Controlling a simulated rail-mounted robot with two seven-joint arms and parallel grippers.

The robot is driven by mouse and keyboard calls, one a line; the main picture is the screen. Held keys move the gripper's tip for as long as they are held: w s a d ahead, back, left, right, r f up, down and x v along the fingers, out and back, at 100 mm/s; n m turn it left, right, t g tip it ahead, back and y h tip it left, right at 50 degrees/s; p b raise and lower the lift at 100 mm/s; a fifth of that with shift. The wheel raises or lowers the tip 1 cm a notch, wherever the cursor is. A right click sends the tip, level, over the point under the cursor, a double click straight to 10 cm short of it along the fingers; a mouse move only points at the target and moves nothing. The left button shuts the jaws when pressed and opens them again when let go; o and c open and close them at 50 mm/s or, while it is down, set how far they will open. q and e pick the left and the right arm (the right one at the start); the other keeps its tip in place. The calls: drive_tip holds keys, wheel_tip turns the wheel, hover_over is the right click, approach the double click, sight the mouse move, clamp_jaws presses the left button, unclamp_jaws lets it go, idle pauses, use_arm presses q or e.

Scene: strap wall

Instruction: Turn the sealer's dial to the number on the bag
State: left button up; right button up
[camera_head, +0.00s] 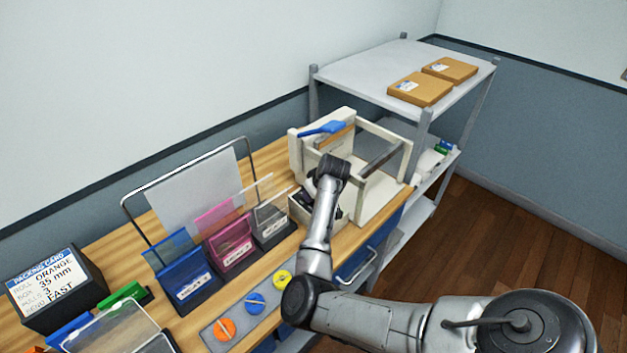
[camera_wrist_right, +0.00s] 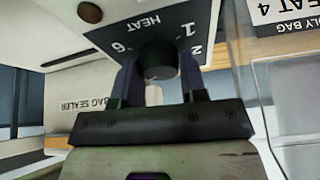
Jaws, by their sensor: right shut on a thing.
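The bag sealer (camera_head: 310,150) is a cream machine with a blue lever on the wooden bench in the head view. Its dark dial knob (camera_wrist_right: 158,62) shows in the right wrist view, on a black plate (camera_wrist_right: 193,16) marked HEAT, with 6, 1 and part of a 2 visible. The other numbers and the knob's pointer are hidden or unclear. My right gripper (camera_wrist_right: 160,75) is shut on the knob, one finger on each side. A label reading POLY BAG, HEAT 4 (camera_wrist_right: 282,14) shows at the upper right. My left gripper is in neither view.
A card stand (camera_head: 55,290) reads ORANGE, 35 mm, 3, FAST. Blue, pink (camera_head: 230,242) and dark holders with clear panels stand left of the sealer. A grey strip (camera_head: 240,318) bears orange, blue and yellow knobs. A shelf (camera_head: 350,65) behind holds two boxes.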

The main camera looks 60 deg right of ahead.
drive_tip(key=shift+r+n+y+p, duration=0.15)
drive_tip(key=shift+n+y+p, duration=0.35)
drive_tip(key=shift+n+p, duration=1)
drive_tip(key=shift+p, duration=0.5)
drive_tip(key=o, duration=0.9)
